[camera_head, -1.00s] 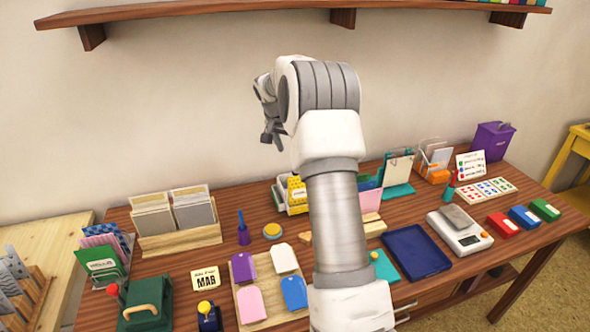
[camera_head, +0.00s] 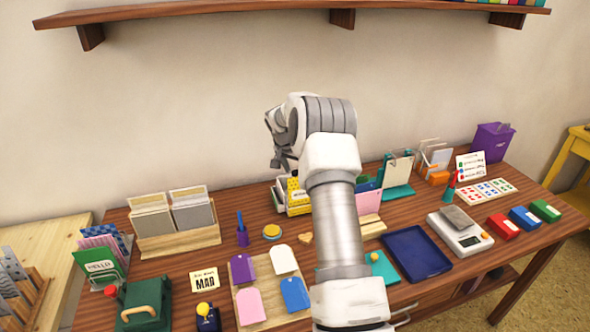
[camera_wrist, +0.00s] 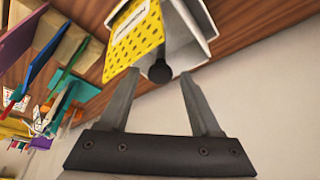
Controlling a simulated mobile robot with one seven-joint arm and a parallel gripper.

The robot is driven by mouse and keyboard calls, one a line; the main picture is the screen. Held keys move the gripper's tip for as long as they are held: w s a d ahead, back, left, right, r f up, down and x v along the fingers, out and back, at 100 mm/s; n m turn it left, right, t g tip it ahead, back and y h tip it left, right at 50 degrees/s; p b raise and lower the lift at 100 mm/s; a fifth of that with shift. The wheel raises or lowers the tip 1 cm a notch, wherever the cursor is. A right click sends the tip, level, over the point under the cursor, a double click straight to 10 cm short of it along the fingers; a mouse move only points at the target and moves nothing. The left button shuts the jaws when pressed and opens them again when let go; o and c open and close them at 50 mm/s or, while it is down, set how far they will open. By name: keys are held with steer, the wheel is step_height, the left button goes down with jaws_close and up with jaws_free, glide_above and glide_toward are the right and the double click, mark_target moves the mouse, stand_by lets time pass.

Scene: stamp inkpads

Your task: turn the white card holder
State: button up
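The white card holder (camera_head: 281,188) stands toward the back of the table, partly hidden behind my arm in the head view. It holds yellow dotted cards (camera_head: 295,190). In the wrist view the white holder (camera_wrist: 187,50) fills the top middle, with a yellow dotted card (camera_wrist: 136,42) on its left and a dark round knob (camera_wrist: 160,72) at its near end. My gripper (camera_head: 278,162) is just above the holder in the head view. In the wrist view its fingers (camera_wrist: 161,98) are apart and empty, with the knob beyond the gap between their tips. No contact is visible.
A wooden file box (camera_head: 180,240) stands to the left, with a purple stamp (camera_head: 242,236) between. Pink and green folders (camera_head: 368,197) and a teal clipboard stand (camera_head: 398,190) are close on the right. The wall is behind.

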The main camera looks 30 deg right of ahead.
jaws_close()
stand_by(1.2)
